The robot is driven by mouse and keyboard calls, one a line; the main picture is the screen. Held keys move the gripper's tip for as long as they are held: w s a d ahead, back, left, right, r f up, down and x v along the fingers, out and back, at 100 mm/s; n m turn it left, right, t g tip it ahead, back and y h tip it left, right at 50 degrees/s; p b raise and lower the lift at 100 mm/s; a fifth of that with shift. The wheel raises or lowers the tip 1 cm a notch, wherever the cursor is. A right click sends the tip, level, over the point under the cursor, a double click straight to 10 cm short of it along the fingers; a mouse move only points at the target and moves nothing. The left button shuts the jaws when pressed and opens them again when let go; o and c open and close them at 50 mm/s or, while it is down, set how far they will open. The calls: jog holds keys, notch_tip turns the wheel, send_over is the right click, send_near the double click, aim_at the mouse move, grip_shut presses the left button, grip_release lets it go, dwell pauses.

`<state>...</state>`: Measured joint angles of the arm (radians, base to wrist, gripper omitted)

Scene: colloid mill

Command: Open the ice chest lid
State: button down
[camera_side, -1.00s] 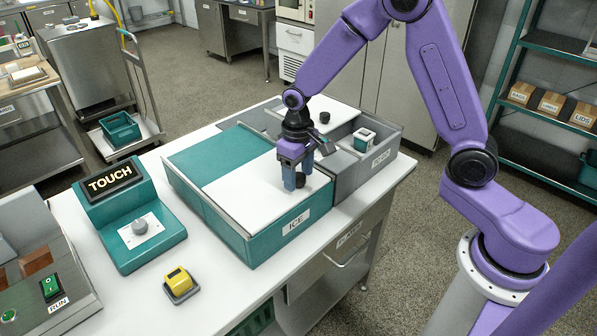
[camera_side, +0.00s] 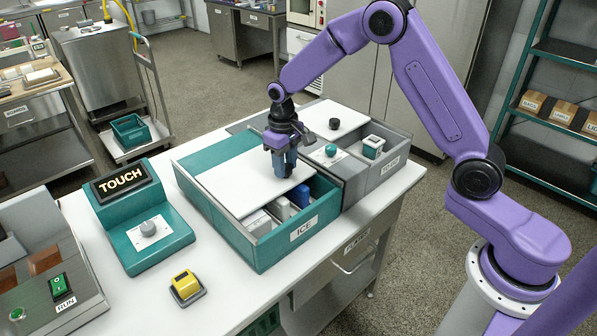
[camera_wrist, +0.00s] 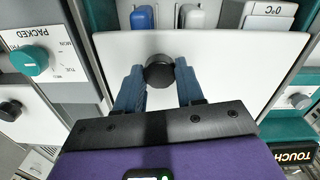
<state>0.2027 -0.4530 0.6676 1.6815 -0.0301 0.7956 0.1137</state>
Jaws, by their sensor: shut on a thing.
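The teal ice chest (camera_side: 262,252), labelled ICE, stands on the white bench. Its white sliding lid (camera_side: 237,187) is partly back, and the front part of the chest is open. White packs (camera_side: 258,222) and a blue pack (camera_side: 297,192) show inside. My gripper (camera_side: 284,172) is above the lid near its right front edge. In the wrist view my gripper (camera_wrist: 159,82) has its two blue fingers on either side of the lid's round black knob (camera_wrist: 160,70), shut on it. The lid (camera_wrist: 215,60) also shows there, with packs past its edge.
Right of the chest is a grey box (camera_side: 375,184) with a small white-topped container (camera_side: 373,146), a teal knob (camera_side: 331,150) and a black knob (camera_side: 334,124). A TOUCH device (camera_side: 140,215) and a yellow button (camera_side: 186,286) stand on the left.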

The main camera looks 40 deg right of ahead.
aim_at(268, 164)
jog(key=shift+w+r, duration=0.1)
jog(key=shift+w, duration=3.5)
jog(key=c, duration=0.7)
grip_release()
notch_tip(268, 164, up, 17)
jog(key=shift+a+r, duration=0.2)
jog(key=shift+s, duration=0.1)
